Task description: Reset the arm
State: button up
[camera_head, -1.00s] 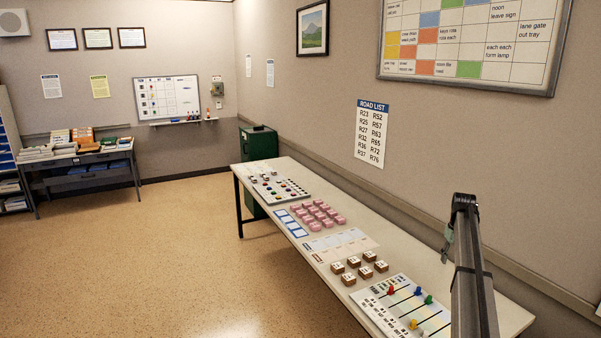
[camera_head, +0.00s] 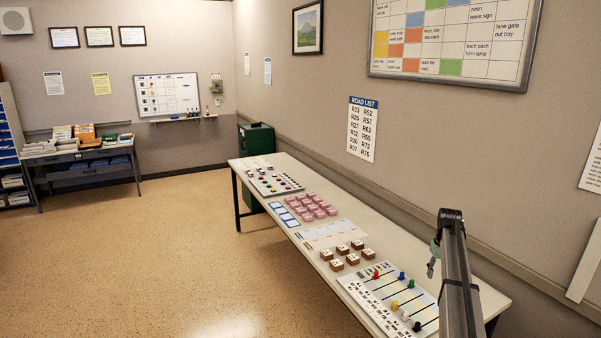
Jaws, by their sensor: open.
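My arm (camera_head: 456,275) rises at the right, in front of the long table (camera_head: 474,287). My gripper (camera_head: 432,264) hangs small and dark at the left side of the arm's upper end, seen over the table's right part. It looks empty and apart from everything on the table. Its jaws are open, though the fingers are small here.
The table holds a slider board (camera_head: 385,297) with coloured knobs, brown blocks (camera_head: 341,249), pink blocks (camera_head: 311,207), blue-edged cards (camera_head: 289,220) and a board with coloured pegs (camera_head: 275,184). A wall runs behind it. Open floor (camera_head: 190,250) lies to the left.

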jog(key=s+a+f, duration=0.7)
jog(key=s+a, duration=0.4)
jog(key=s, duration=0.2)
jog(key=s+a+f, duration=0.6)
jog(key=s+a, duration=0.4)
jog(key=s, duration=0.2)
jog(key=s+a+f, duration=0.7)
jog(key=s+a, duration=0.4)
jog(key=s, duration=0.2)
jog(key=s+f+g+b, duration=0.6)
jog(key=s+f+b, duration=0.4)
jog(key=s+f, duration=1.8)
jog(key=shift+s+a+f+g, duration=0.25)
jog(key=shift+s+f+g, duration=0.15)
jog(key=shift+s, duration=0.35)
